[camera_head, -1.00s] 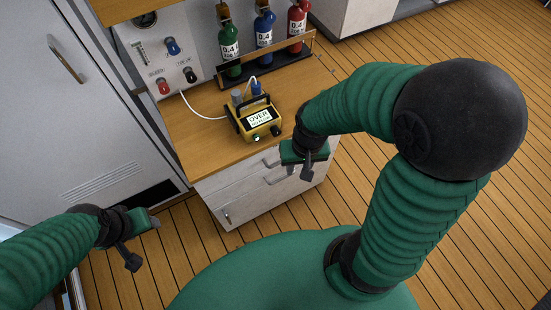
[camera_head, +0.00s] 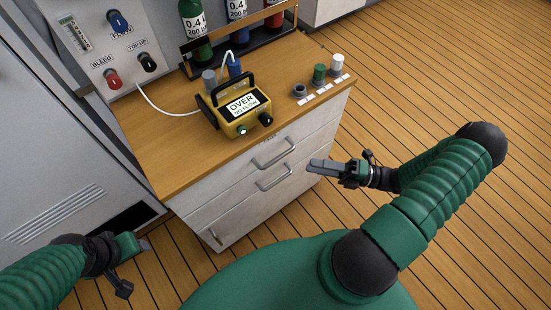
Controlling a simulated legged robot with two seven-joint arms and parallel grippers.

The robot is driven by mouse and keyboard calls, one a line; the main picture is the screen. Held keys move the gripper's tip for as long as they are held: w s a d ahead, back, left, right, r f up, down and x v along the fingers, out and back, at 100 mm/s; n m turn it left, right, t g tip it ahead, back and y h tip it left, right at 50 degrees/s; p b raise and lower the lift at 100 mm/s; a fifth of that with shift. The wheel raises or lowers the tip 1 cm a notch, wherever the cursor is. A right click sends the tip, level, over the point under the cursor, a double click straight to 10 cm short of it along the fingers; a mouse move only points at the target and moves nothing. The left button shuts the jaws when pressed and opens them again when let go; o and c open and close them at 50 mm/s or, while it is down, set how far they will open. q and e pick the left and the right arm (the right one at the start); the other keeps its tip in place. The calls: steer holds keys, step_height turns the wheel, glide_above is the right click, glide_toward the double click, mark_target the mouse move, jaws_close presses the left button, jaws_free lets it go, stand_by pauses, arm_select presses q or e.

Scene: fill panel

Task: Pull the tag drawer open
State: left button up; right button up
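A white cabinet (camera_head: 262,204) under a wooden top has drawers in its front. The upper drawer has a bar handle (camera_head: 273,153), with a small label above it too small to read. A second bar handle (camera_head: 274,179) sits just below, and a third pull (camera_head: 214,237) is lower left. The drawers look closed. My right gripper (camera_head: 313,165) is right of the handles, pointing left, empty and apart from them. Its fingers overlap in this view, so their opening is unclear. My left gripper (camera_head: 134,266) is low at the left, open and empty, away from the cabinet.
A yellow device (camera_head: 238,112) reading "OVER" stands on the wooden top (camera_head: 170,155). Bottles (camera_head: 195,30) stand behind a rail. A valve panel (camera_head: 97,40) is at upper left. The plank floor (camera_head: 425,100) at right is clear.

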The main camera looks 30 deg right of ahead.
mark_target(277, 158)
steer(key=b+x, duration=0.1)
steer(key=x, duration=1.1)
steer(key=shift+w+f+b, duration=0.1)
steer(key=shift+b, duration=0.2)
jaws_close()
